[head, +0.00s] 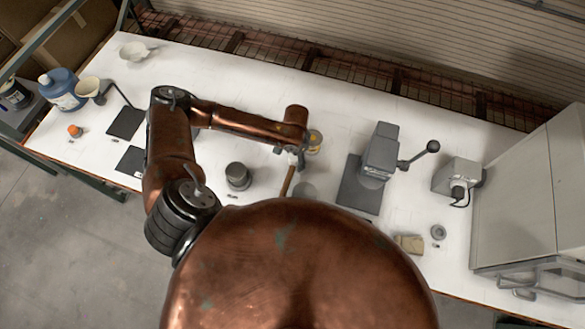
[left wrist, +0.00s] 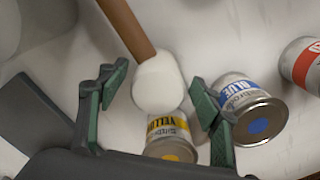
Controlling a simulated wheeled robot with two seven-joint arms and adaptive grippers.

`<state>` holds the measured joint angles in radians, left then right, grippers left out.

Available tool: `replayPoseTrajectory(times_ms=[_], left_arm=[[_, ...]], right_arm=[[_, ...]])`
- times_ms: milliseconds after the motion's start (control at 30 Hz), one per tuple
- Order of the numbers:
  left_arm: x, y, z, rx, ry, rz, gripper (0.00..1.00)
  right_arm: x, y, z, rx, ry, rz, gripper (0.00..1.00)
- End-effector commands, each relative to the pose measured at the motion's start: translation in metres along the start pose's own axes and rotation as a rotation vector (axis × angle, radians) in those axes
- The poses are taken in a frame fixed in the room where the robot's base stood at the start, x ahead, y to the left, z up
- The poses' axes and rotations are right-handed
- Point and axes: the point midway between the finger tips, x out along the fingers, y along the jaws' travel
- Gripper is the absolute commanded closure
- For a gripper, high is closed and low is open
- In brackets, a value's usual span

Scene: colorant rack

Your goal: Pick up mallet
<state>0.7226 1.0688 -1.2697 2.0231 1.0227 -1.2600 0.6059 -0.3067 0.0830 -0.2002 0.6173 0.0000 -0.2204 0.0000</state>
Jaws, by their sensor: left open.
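The mallet has a brown handle and a white, rounded head. In the left wrist view the mallet (left wrist: 157,82) lies between the fingers of my left gripper (left wrist: 155,95), which is open. A gap shows on both sides of the head; neither finger is seen pressing on it. In the head view only the handle of the mallet (head: 287,182) shows clearly on the white table, below my left gripper (head: 292,156). My own arm largely hides the head there. My right gripper is not in view.
A yellow-labelled can (left wrist: 172,140) and a blue-labelled can (left wrist: 248,108) are close to the mallet head, with a red-labelled can (left wrist: 302,65) farther right. A dark canister (head: 238,176) stands left of the handle. A grey press (head: 380,152) stands to the right.

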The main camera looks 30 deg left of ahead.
Motion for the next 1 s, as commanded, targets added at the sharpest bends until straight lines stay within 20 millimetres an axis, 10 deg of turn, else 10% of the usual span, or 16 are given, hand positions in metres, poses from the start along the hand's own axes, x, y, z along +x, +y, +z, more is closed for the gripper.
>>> replayPoseTrajectory(times_ms=[467, 1000], left_arm=[[0.03, 0.003, 0.0, 0.003, 0.0, -0.001, 0.41], [0.03, 0.003, 0.0, 0.003, 0.0, -0.001, 0.77]], right_arm=[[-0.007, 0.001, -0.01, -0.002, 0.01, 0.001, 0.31], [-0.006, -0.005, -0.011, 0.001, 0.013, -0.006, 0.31]])
